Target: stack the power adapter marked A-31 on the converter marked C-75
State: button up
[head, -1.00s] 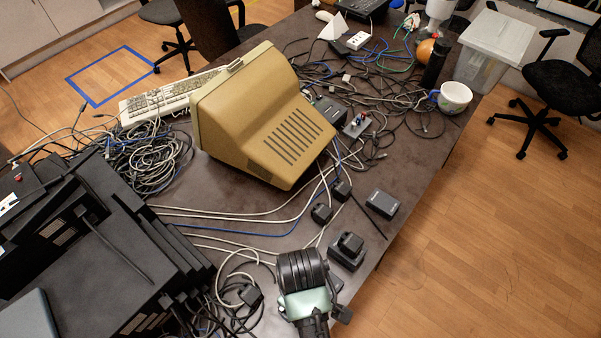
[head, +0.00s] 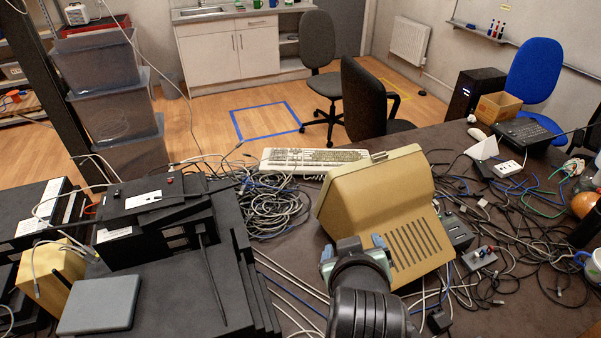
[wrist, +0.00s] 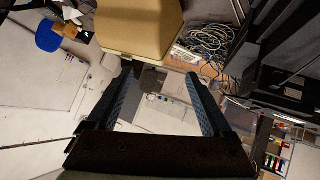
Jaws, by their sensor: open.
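My gripper (head: 353,248) is raised over the desk in front of the beige monitor, its blue-grey fingertips apart. In the wrist view, my gripper (wrist: 160,76) is open, with nothing held between its fingers. One small black adapter block (head: 438,320) shows at the bottom edge of the head view, right of my arm. No marking on it can be read, so I cannot tell whether it is A-31. I cannot pick out the converter C-75 in either current view; the near part of the desk is out of frame or behind my arm.
The beige monitor (head: 385,205) stands just beyond my gripper. Tangled cables (head: 270,205) and a keyboard (head: 315,160) lie behind it. Stacked black network boxes (head: 190,270) fill the left, with a grey box (head: 100,304) on top. More cables spread over the right side.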

jog(key=w+a+r+m+t, duration=0.1)
jog(key=w+a+r+t, duration=0.15)
jog(key=r, duration=0.65)
jog(key=w+a+r+t, duration=0.1)
jog(key=r+t, duration=0.3)
jog(key=r, duration=0.6)
jog(key=s+a+r+t, duration=0.1)
jog(key=s+r+t, duration=0.2)
jog(key=r, duration=0.6)
jog(key=s+a+r+m+t+y, duration=0.1)
jog(key=s+r+t, duration=0.3)
jog(key=r, duration=0.5)
jog(key=s+a+r+t, duration=0.3)
jog(key=s+r, duration=0.3)
jog(key=r, duration=0.3)
jog(key=shift+a+r+t+y, duration=0.15)
jog(key=shift+t+y, duration=0.2)
jog(key=shift+y, duration=0.05)
